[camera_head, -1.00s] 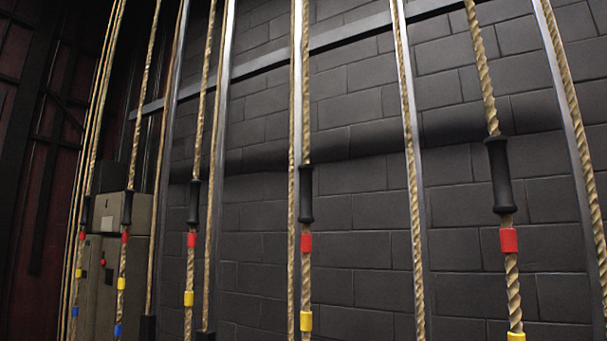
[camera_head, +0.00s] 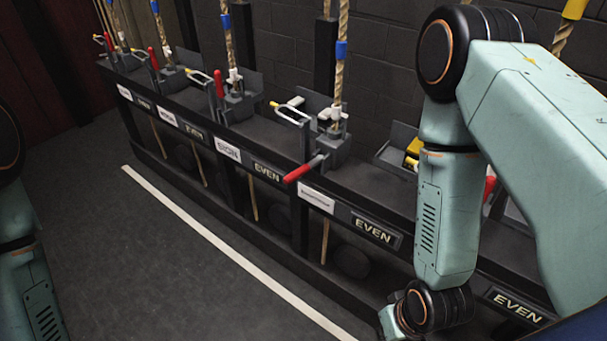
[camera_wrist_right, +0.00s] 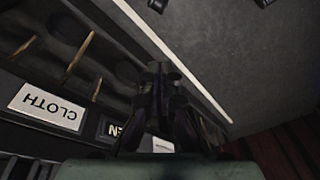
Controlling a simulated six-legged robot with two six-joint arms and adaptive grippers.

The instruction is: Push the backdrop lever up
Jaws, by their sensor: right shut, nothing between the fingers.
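Below a rope lock on the rail, a lever with a red handle (camera_head: 303,168) sticks out and slopes down toward the front left. A white label (camera_head: 317,198) sits just under it, its print too small to read surely; this may be the backdrop lever. My right gripper (camera_wrist_right: 160,78) shows dark in the right wrist view, shut and empty, pointing over the floor beside the rail. In the head view my right arm hangs in front of the rail, right of that lever, and the gripper is cut off below. My left gripper is out of view; only my left arm shows.
Other red levers, such as this one (camera_head: 219,84), stand upright along the rail (camera_head: 262,130). Ropes rise behind them. A CLOTH label (camera_wrist_right: 46,107) shows upside down in the wrist view. The floor left of a white line (camera_head: 215,238) is clear.

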